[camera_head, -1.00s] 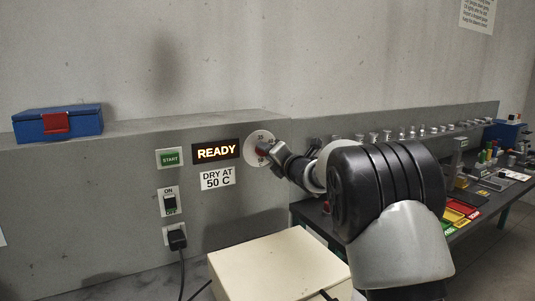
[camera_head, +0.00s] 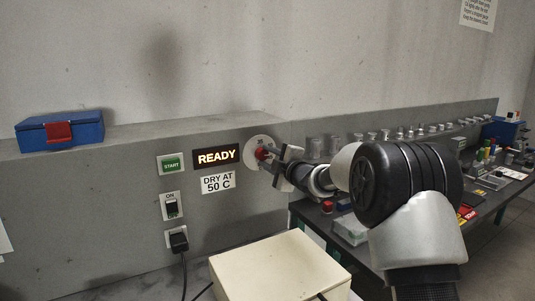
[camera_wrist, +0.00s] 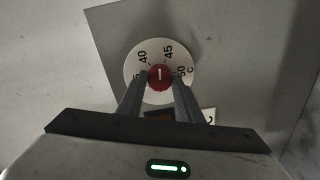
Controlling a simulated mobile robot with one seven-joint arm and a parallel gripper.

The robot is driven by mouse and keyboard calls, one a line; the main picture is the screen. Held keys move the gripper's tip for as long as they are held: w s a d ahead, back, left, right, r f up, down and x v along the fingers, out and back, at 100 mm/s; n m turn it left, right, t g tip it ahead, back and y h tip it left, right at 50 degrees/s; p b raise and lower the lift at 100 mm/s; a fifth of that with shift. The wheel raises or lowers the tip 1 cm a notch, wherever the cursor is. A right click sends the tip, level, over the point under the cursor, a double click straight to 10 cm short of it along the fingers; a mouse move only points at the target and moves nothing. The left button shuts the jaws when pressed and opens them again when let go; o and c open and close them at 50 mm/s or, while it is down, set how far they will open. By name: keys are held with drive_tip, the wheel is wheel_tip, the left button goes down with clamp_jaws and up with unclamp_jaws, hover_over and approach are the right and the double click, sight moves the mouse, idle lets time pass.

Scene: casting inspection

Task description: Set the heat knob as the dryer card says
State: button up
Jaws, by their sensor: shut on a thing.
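The heat knob (camera_wrist: 160,77) is red with a white pointer line, at the centre of a round white dial (camera_wrist: 135,87). The dial is marked 40, 45 and 50 C. In the wrist view the pointer line stands between 40 and 45, a little nearer 45. My gripper (camera_wrist: 161,80) is shut on the knob, one finger on each side. In the head view the knob (camera_head: 262,153) and dial (camera_head: 257,141) are on the grey wall panel, with my gripper (camera_head: 265,155) at them from the right. The dryer card (camera_head: 218,182) reads "DRY AT 50 C".
Left of the dial are a lit READY sign (camera_head: 217,156), a green START button (camera_head: 171,164), an ON/OFF switch (camera_head: 171,205) and a plug (camera_head: 178,240). A cream box (camera_head: 280,268) stands below. A dark bench (camera_head: 310,215) with parts is at the right.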

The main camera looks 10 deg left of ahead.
drive_tip(key=m+p, duration=0.2)
drive_tip(key=m, duration=0.1)
drive_tip(key=shift+d+m, duration=0.1)
drive_tip(key=shift+m, duration=0.2)
drive_tip(key=m+p, duration=0.2)
drive_tip(key=m, duration=0.2)
drive_tip(key=shift+y, duration=0.3)
drive_tip(key=m+p, duration=0.1)
drive_tip(key=m, duration=0.2)
drive_tip(key=shift+m, duration=0.4)
drive_tip(key=shift+f+m+p, duration=0.1)
drive_tip(key=shift+m+p, duration=0.7)
drive_tip(key=shift+m, duration=1.5)
drive_tip(key=o, duration=1)
drive_tip(key=shift+o, duration=0.2)
